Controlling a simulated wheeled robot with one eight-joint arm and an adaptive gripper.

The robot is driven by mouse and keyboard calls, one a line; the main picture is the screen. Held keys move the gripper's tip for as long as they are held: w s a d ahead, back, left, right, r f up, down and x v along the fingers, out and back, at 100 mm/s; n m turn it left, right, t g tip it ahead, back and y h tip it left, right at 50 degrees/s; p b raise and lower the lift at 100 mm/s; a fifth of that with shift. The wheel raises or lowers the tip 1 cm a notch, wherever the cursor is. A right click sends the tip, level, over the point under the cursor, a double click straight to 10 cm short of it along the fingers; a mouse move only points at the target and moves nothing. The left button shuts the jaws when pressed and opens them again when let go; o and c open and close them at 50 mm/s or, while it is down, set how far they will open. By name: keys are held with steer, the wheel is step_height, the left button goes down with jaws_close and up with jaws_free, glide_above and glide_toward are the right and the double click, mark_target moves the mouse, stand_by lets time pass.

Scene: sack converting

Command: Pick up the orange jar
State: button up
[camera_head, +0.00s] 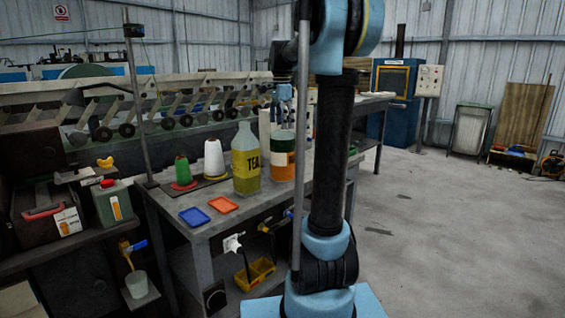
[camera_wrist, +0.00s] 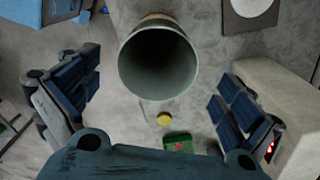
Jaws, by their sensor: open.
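My gripper (camera_head: 284,112) is above the jar, pointing down, partly hidden by my own arm in the head view. In the wrist view, a round open mouth that looks like the jar's (camera_wrist: 158,62) lies between and a little ahead of my two spread fingers (camera_wrist: 155,92). The fingers are apart from it on both sides, and nothing is held.
A bottle marked TEA (camera_head: 246,160) stands close left of the jar. A white cone (camera_head: 214,158) and green cone (camera_head: 182,170) stand farther left. A pale block (camera_wrist: 285,95) is near my right finger.

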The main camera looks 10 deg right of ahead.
steer(key=shift+d+f, duration=0.15)
steer(key=shift+f, duration=1.25)
steer(key=shift+d+f, duration=0.1)
steer(key=shift+f, duration=1.25)
steer(key=c, duration=1.6)
steer(key=shift+r, duration=0.2)
